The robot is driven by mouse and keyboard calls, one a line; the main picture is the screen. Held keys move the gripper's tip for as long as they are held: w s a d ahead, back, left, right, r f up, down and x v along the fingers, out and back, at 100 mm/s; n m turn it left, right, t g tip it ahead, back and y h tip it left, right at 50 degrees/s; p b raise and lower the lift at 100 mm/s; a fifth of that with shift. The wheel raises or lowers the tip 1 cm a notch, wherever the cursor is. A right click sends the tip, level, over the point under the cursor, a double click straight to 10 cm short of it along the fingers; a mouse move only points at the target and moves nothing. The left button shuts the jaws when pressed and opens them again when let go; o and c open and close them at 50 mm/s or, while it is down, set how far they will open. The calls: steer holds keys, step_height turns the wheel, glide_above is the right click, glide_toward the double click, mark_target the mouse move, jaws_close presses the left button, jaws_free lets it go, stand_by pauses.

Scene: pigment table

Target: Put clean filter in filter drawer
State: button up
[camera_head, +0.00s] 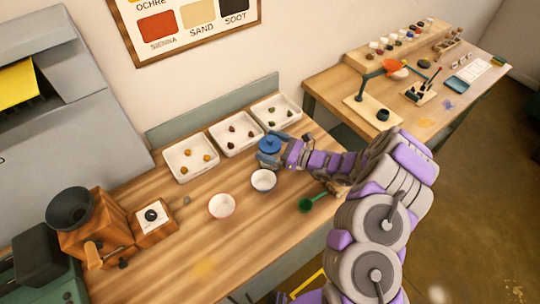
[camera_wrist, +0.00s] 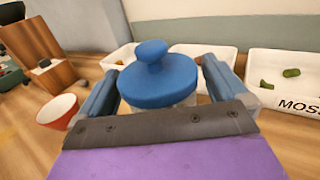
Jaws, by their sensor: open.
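No clean filter can be made out for certain in either view, and I cannot tell which part is the filter drawer. My gripper (camera_head: 272,147) is open around a jar with a round, knobbed blue lid (camera_head: 270,144). In the wrist view, the lid (camera_wrist: 157,82) sits between the two blue fingers of my gripper (camera_wrist: 160,72). The fingers hide part of the jar's pale body, and contact is unclear.
Three white trays (camera_head: 236,146) with small lumps line the back. A grey machine with a yellow panel (camera_head: 18,84) rises at left. The front middle is clear.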

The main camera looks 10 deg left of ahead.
steer(key=shift+a, duration=0.15)
steer(key=shift+c, duration=0.2)
steer(key=c, duration=1.1)
steer(key=shift+r, duration=0.15)
